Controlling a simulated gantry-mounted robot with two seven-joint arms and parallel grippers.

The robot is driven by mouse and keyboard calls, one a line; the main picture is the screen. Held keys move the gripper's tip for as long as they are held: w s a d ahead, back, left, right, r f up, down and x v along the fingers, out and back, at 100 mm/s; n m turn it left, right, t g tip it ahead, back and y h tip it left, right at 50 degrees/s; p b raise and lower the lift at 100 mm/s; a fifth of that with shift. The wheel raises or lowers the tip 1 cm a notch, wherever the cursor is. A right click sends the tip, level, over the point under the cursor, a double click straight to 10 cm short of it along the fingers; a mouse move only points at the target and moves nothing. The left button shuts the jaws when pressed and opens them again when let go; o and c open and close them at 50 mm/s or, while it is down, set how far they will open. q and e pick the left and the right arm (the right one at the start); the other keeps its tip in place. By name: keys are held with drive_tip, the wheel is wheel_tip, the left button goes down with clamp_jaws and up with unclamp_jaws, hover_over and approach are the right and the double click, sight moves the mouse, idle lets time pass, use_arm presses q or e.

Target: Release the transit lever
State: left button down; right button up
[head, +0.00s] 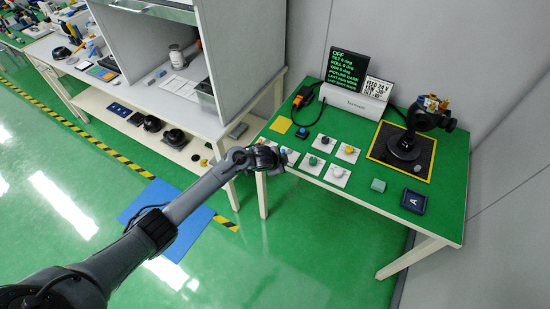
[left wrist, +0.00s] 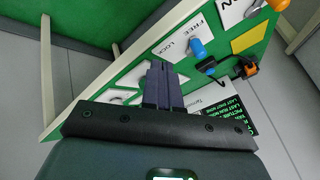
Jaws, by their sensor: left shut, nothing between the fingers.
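A white plate lettered FREE and LOCK (left wrist: 178,42) carries a blue-tipped lever (left wrist: 197,48) in the left wrist view. I take this to be the transit lever. In the head view the blue tip (head: 284,150) shows beside my left gripper (head: 270,157), which hides part of its plate. My left gripper is shut and empty, and its dark fingers (left wrist: 160,84) point toward the plate. I cannot tell whether they touch the lever. A gimbal camera on a black stand (head: 405,148) is on a yellow-edged mat at the right. My right gripper is not in view.
Several white plates with knobs (head: 337,174) lie close to my left gripper on the green table (head: 380,207). Behind are a yellow square (head: 280,125), a lit display (head: 348,66) and a white controller box (head: 353,101). A shelved bench (head: 150,105) stands to the left.

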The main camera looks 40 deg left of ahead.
use_arm(q)
drive_tip(key=p+v, duration=0.1)
drive_tip(key=v, duration=0.5)
drive_tip(key=shift+a+r, duration=0.2)
drive_tip(key=shift+a, duration=0.05)
